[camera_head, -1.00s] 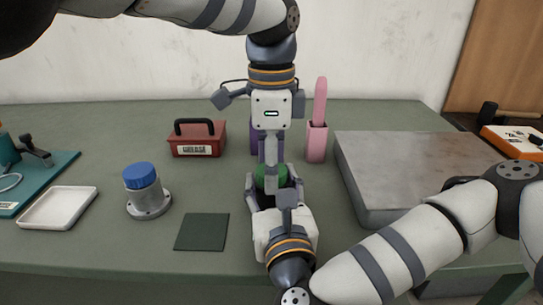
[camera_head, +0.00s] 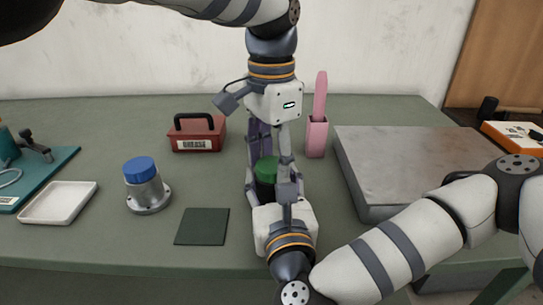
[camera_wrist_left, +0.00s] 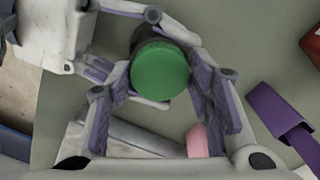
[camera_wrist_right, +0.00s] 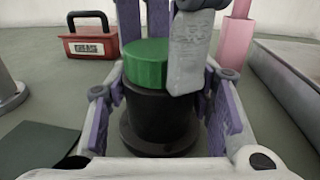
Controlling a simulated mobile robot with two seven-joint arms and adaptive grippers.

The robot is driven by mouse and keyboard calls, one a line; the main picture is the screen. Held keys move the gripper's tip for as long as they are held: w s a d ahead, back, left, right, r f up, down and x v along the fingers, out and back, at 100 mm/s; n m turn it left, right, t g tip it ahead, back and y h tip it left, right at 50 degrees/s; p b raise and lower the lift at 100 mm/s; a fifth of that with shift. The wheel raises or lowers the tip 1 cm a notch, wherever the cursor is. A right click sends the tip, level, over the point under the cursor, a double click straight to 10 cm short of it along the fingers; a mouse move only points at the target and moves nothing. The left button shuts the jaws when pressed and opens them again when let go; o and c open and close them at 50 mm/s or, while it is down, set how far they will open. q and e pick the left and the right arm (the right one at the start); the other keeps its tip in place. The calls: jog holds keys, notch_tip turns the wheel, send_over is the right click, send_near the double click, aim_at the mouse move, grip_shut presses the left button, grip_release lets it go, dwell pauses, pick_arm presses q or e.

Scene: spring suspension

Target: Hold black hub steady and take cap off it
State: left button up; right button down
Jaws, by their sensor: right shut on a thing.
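The black hub (camera_wrist_right: 158,118) stands upright on its round flange on the table, with the green cap (camera_wrist_right: 146,64) on its top. My right gripper (camera_wrist_right: 160,112) comes from the front and is shut on the hub's sides. My left gripper (camera_wrist_left: 160,80) points down from above, its fingers spread on either side of the green cap (camera_wrist_left: 160,70) and turned at an angle. It looks open; whether a finger touches the cap is hard to tell. In the head view the cap (camera_head: 266,168) and hub are partly hidden by my fingers.
A grey flanged cylinder with a blue cap (camera_head: 140,170), a white tray (camera_head: 50,210) and a dark green mat (camera_head: 202,227) lie to the left. A red grease box (camera_head: 195,140) and pink holder (camera_head: 316,140) stand behind. A grey slab (camera_head: 400,150) is right.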

pick_arm(q)
jog(key=shift+o, duration=0.4)
jog(key=shift+r, duration=0.1)
notch_tip(320, 180, up, 4)
jog(key=shift+r, duration=0.15)
jog(key=shift+c, duration=0.3)
notch_tip(320, 180, up, 3)
jog(key=m, duration=0.6)
jog(key=shift+r, duration=0.1)
jog(key=shift+f+m, duration=0.3)
notch_tip(320, 180, down, 7)
jog(key=shift+f, duration=0.1)
jog(key=c, duration=1.2)
jog(key=n, duration=0.6)
jog(key=shift+n, duration=0.3)
